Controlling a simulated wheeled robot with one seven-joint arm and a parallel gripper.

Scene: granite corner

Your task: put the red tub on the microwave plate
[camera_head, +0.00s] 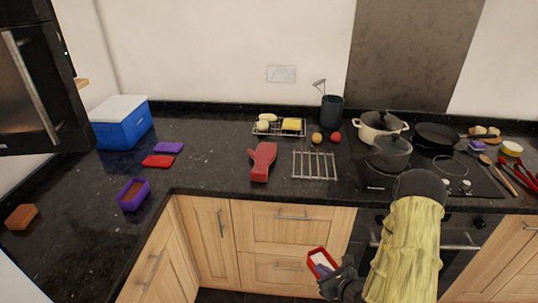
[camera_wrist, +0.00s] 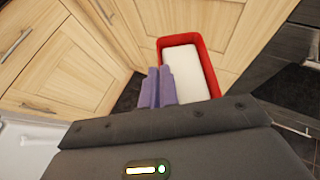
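The red tub (camera_wrist: 213,74) has a white filling. It hangs in the air in front of the lower cabinets, also seen in the head view (camera_head: 311,256). My gripper (camera_wrist: 160,86) has its two lavender fingers close together at the tub's left wall, apparently pinching it; the fingers hide part of that wall. In the head view my gripper (camera_head: 327,272) is at the tub's lower right, below counter height. A dark appliance with a long metal handle (camera_head: 30,85), perhaps the microwave, is at the upper left. No microwave plate is visible.
The dark L-shaped counter (camera_head: 210,160) carries a blue cooler box (camera_head: 122,128), a purple tub (camera_head: 133,194), a red oven glove (camera_head: 262,161), a metal rack (camera_head: 315,165) and pots (camera_head: 390,152) on the hob. The counter's front edge and wooden cabinets (camera_head: 280,225) are beside the held tub.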

